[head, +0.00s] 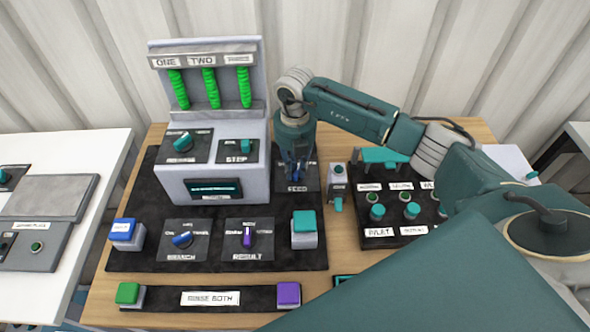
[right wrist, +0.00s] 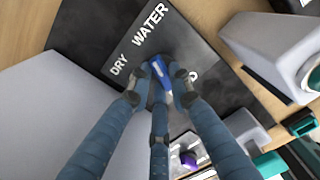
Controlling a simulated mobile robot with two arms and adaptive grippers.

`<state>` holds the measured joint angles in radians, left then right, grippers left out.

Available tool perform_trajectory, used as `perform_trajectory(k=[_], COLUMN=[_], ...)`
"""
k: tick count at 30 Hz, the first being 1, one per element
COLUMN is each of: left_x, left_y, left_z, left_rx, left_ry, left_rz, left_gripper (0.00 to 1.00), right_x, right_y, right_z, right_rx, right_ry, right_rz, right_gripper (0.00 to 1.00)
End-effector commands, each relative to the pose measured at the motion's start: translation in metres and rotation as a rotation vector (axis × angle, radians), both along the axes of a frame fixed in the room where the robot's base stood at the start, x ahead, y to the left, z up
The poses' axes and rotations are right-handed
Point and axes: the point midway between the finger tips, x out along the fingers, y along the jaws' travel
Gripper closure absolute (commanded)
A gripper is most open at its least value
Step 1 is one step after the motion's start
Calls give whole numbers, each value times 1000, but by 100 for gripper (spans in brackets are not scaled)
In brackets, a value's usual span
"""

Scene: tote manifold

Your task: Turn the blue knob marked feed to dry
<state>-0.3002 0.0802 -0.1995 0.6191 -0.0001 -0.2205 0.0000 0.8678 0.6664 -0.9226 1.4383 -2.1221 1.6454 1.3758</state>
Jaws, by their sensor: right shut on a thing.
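The blue feed knob (right wrist: 160,72) sits on a dark plate (right wrist: 95,35) lettered DRY and WATER. In the right wrist view its long axis runs from upper left to lower right, its upper end near the gap between the two words. I cannot tell exactly where it points. My right gripper (right wrist: 158,88) is shut on the knob, with its fingers around it. In the head view my right gripper (head: 297,172) comes down over the feed plate (head: 283,183) and hides most of the knob. My left gripper is not in view.
A grey console (head: 213,193) with three green tubes stands left of the gripper. A grey switch block (head: 338,180) stands close on the right, beside a panel of teal knobs (head: 377,212). Branch (head: 184,240) and result (head: 247,238) knobs lie nearer the front.

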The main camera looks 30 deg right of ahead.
Motion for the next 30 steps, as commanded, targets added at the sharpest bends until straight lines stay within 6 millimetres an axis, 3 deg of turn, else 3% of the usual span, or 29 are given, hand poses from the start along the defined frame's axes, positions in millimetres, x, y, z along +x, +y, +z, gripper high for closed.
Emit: perform_trajectory(k=[18,30], left_x=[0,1], left_y=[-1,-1], left_z=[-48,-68], left_rx=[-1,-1], left_ry=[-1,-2], left_rz=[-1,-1], left_gripper=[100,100], right_x=[-2,-3], right_y=[0,0], right_z=[-2,0], right_rx=[-1,-1], right_ry=[-4,-5], right_rz=[581,868], right_gripper=[100,100])
